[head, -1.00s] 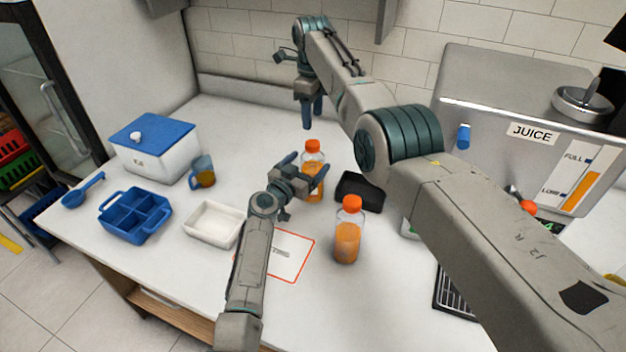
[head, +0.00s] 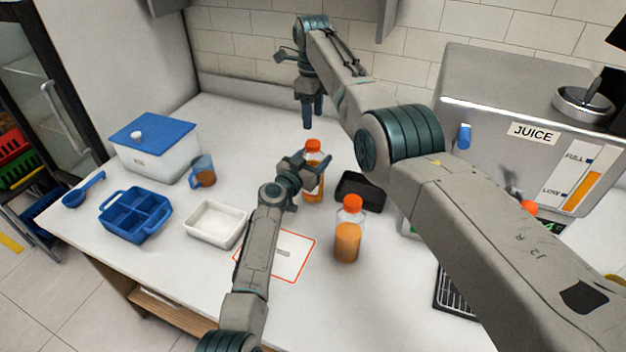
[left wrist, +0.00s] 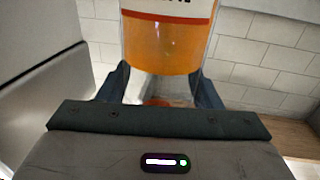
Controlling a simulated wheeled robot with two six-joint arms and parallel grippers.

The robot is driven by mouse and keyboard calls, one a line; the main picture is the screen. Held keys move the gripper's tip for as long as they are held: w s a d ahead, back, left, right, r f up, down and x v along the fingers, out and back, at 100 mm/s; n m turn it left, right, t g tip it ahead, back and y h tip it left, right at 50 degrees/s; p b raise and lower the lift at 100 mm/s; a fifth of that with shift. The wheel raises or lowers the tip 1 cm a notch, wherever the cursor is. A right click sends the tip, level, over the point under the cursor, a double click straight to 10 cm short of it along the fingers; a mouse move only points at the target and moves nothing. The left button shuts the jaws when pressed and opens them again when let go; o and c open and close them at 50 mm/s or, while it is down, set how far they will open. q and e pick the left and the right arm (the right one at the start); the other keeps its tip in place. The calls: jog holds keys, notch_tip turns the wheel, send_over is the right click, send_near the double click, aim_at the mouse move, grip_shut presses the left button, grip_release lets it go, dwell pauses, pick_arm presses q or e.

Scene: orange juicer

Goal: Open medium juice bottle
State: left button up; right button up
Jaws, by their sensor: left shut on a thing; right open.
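Two orange-capped juice bottles stand on the white counter: a back bottle (head: 312,190) and a front bottle (head: 348,240). My left gripper (head: 316,163) is shut on the upper part of the back bottle, just below its orange cap (head: 313,145). In the left wrist view, my left fingers (left wrist: 160,88) lie on both sides of the bottle (left wrist: 165,42), which looks upside down there; the exact contact is partly hidden. My right gripper (head: 313,112) is open and empty, pointing down above the back of the counter.
A black object (head: 360,187) lies right of the back bottle. A white tray (head: 215,238), a blue divided caddy (head: 122,232), a small jug (head: 202,178) and a blue-lidded box (head: 155,165) stand left. A red-outlined mat (head: 295,270) lies in front. The juice machine (head: 480,100) is at right.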

aim_at(313, 143)
pick_arm(q)
grip_shut()
pick_arm(e)
jog(key=m, duration=0.4)
jog(key=shift+f, duration=0.1)
jog(key=shift+m, duration=0.3)
jog(key=shift+f, duration=3.9)
